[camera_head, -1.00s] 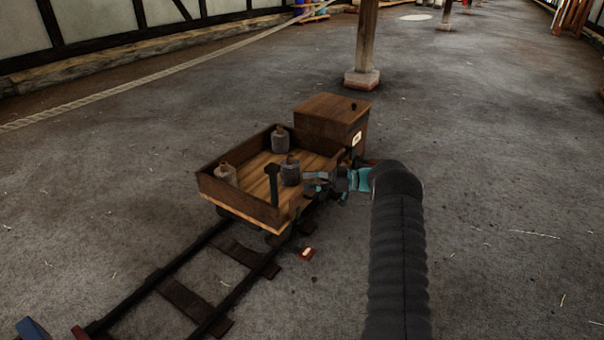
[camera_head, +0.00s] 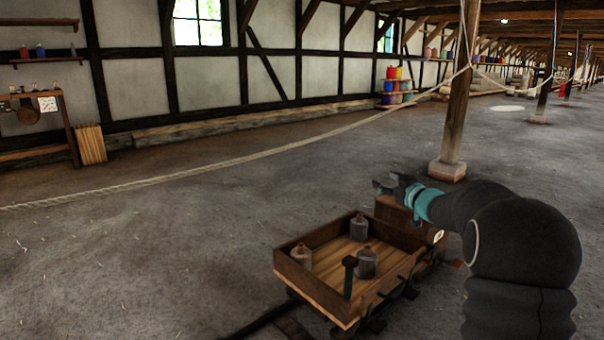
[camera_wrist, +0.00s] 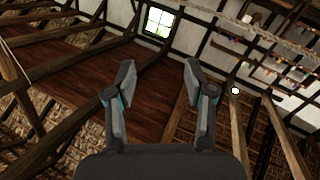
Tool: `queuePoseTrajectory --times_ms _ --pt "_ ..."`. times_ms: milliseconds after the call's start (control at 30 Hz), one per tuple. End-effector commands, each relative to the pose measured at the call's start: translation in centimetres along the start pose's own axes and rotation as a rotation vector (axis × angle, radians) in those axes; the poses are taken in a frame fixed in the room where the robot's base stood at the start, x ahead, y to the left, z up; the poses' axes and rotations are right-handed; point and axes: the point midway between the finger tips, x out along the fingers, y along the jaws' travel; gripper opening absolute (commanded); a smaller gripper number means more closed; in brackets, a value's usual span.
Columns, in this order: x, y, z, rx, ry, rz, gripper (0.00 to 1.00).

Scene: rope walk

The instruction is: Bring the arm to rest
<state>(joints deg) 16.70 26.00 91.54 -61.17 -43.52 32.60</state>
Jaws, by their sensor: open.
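My gripper (camera_head: 391,186) is open and empty at the end of my dark arm. It is raised above the far end of the rail cart and points left in the head view. In the wrist view my gripper (camera_wrist: 158,78) shows its two fingers spread wide with nothing between them. Behind them that view shows roof beams, boards and a window (camera_wrist: 159,21), so the wrist camera is tilted upward.
A wooden cart (camera_head: 318,299) stands on rails below my gripper, carrying several grey weights (camera_head: 366,262). A post on a brick base (camera_head: 447,170) stands behind my arm. A rope (camera_head: 215,167) runs across the room. The floor left of the cart is clear.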

Motion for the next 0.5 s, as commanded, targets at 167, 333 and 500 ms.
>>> queuePoseTrajectory --times_ms 167,333,500 --pt "-4.0 0.4 -4.9 0.013 -0.099 0.163 0.54" --pt "-9.0 -0.4 -7.4 0.054 -0.218 0.288 0.54" --pt "-14.9 -2.5 -8.5 0.114 -0.355 0.373 0.54"
